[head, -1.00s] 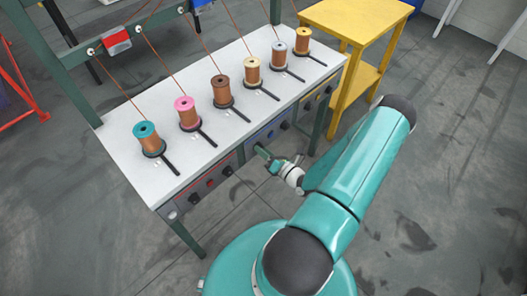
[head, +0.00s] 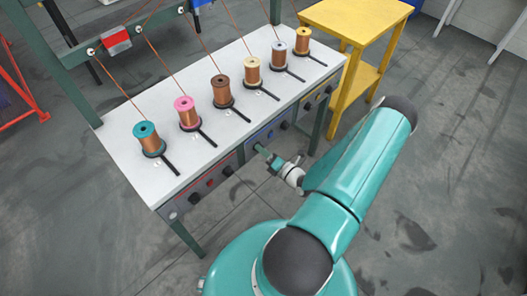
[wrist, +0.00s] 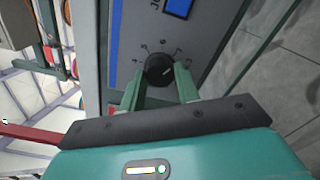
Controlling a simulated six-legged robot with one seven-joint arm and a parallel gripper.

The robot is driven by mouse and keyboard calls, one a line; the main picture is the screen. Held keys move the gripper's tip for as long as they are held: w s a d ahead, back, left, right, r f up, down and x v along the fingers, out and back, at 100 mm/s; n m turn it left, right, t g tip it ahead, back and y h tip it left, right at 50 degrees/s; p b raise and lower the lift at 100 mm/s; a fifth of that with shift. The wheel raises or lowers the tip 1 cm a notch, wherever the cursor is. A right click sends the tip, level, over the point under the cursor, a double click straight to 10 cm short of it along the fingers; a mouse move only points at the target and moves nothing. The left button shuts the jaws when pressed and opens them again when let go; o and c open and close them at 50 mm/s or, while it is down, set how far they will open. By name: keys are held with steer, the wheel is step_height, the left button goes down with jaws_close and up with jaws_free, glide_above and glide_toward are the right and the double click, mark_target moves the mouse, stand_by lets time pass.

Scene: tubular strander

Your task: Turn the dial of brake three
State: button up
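A black round dial (wrist: 158,70) with a light pointer mark sits on a grey panel with printed numbers around it in the wrist view. My gripper (wrist: 160,72) reaches toward the panel with its two green fingers apart, one on each side of the dial. A narrow gap seems to show between the fingers and the dial; I cannot tell whether they touch it. In the head view my gripper (head: 262,152) is at the front of the bench, by the blue-trimmed panel (head: 262,134). It hides the dial there.
Other black knobs (head: 195,199) line the bench front. Several copper spools with black levers stand on the white bench top (head: 130,184). A green bench leg (head: 319,130) and a yellow table (head: 352,20) are to the right. The floor in front is clear.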

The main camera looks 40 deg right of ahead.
steer(key=o, duration=0.4)
steer(key=shift+s, duration=0.1)
steer(key=s, duration=1.3)
steer(key=shift+s+d, duration=0.2)
steer(key=shift+s, duration=0.15)
steer(key=w+a+r+n+g+y, duration=0.45)
steer(key=a+r+n+g, duration=0.3)
steer(key=r+n, duration=0.4)
steer(key=w+a+r+n+g+y, duration=0.45)
steer(key=a+r+n+g, duration=0.35)
steer(key=n, duration=0.7)
steer(key=s+a+r+n+t+h, duration=0.1)
steer(key=a+r+n+h, duration=0.3)
steer(key=r+n, duration=0.6)
steer(key=s+a+r+n+t+h, duration=0.2)
steer(key=s+a+r+n+h, duration=0.2)
steer(key=a+r+n, duration=0.4)
step_height(320, 180, up, 5)
steer(key=n+h, duration=0.1)
steer(key=n, duration=0.2)
steer(key=shift+s+f+h, duration=0.2)
steer(key=shift+h, duration=0.1)
